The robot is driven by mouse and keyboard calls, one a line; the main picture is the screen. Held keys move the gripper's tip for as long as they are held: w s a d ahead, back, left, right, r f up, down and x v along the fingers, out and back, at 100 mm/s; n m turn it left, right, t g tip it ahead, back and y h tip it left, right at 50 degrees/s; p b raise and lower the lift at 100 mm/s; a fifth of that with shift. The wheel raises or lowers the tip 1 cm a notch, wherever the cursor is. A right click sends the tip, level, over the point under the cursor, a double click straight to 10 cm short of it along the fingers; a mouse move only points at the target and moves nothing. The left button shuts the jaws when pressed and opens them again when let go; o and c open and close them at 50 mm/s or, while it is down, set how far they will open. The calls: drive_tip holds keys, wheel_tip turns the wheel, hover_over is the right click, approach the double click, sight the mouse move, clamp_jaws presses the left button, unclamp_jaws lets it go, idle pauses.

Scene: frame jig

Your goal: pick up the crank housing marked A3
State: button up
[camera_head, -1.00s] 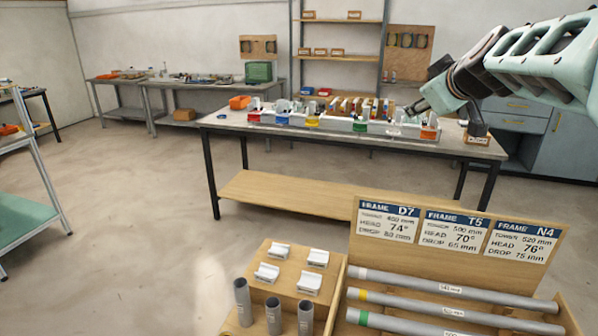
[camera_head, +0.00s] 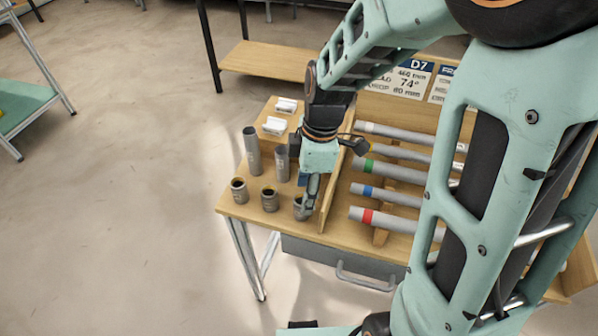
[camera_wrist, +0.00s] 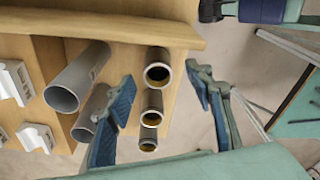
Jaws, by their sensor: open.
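Several grey cylinders stand on the wooden bench. Three short hollow housings line its near edge: left (camera_head: 238,190), middle (camera_head: 269,198) and right (camera_head: 301,208). They also show in the wrist view as top (camera_wrist: 158,68), middle (camera_wrist: 152,102) and bottom (camera_wrist: 148,138). No A3 mark is legible, so I cannot tell which one carries it. My gripper (camera_head: 309,190) is open, pointing down over the right housing and partly hiding it. In the wrist view the blue-padded fingers (camera_wrist: 164,84) are apart on either side of the row, with nothing held.
Two taller grey tubes (camera_head: 251,152) stand behind the housings, close to the left finger in the wrist view. White brackets (camera_head: 275,126) lie farther back. A wooden divider (camera_head: 335,180) and a rack of long banded pipes (camera_head: 385,195) are right of my gripper. Floor lies left.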

drive_tip(key=shift+w+a+f, duration=0.1)
drive_tip(key=shift+a+f, duration=0.1)
drive_tip(key=shift+f, duration=1.35)
drive_tip(key=shift+w+a+f, duration=0.1)
drive_tip(key=shift+a+f, duration=0.1)
drive_tip(key=shift+f, duration=1.35)
drive_tip(key=c, duration=1.2)
clamp_jaws()
drive_tip(key=shift+r, duration=0.15)
